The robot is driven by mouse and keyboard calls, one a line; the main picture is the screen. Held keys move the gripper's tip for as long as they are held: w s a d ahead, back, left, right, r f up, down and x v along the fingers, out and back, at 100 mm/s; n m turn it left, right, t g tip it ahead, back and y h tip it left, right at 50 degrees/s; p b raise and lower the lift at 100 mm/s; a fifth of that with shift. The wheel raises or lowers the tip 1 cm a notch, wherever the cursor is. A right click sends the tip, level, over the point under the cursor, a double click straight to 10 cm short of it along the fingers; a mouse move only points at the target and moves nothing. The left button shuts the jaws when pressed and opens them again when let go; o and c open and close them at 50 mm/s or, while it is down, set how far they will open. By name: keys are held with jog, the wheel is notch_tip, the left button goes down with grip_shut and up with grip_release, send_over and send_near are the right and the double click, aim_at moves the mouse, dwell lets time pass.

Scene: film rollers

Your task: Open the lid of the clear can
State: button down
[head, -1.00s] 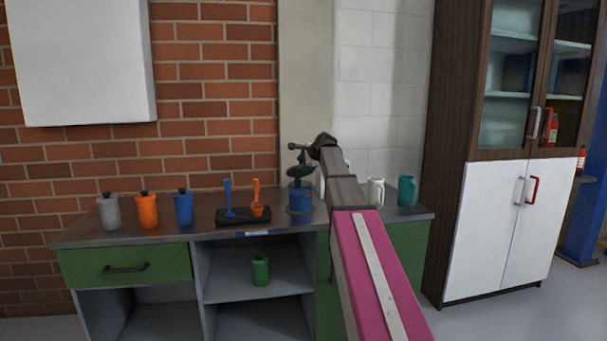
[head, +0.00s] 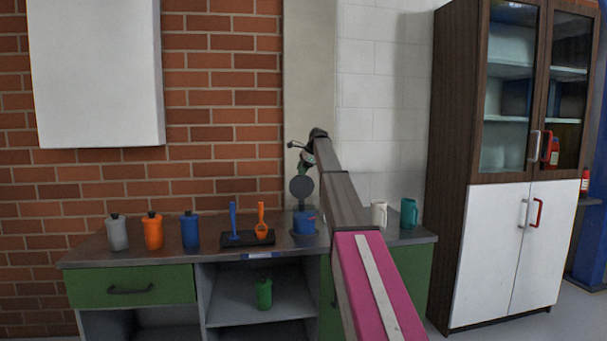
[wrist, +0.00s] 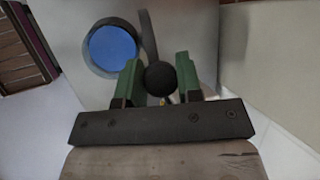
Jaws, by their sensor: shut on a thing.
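A short round can (head: 304,222) with blue inside stands on the counter, right of the black tray. I cannot clearly tell whether its wall is clear. Its top is open, and blue (wrist: 112,48) shows within a dark rim in the wrist view. A dark round lid (head: 302,187) stands steeply tilted above the can, its flat face toward the head camera. In the wrist view the lid (wrist: 148,45) shows nearly edge-on beside the opening. My gripper (head: 306,160) has its green fingers on either side of the lid's black ball knob (wrist: 160,78), shut on it.
Grey (head: 117,233), orange (head: 153,232) and blue (head: 190,231) cans stand left on the counter. The black tray (head: 243,241) holds blue and orange tools. White (head: 379,214) and teal (head: 408,213) mugs stand right. A green can (head: 264,294) sits on the shelf below.

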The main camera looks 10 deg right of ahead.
jog(key=shift+w, duration=1.85)
jog(key=c, duration=0.8)
grip_release()
jog(key=shift+f, duration=0.1)
jog(key=v, duration=1)
jog(key=shift+s+d+r, duration=0.1)
jog(key=shift+d+r, duration=0.05)
jog(key=shift+r, duration=0.25)
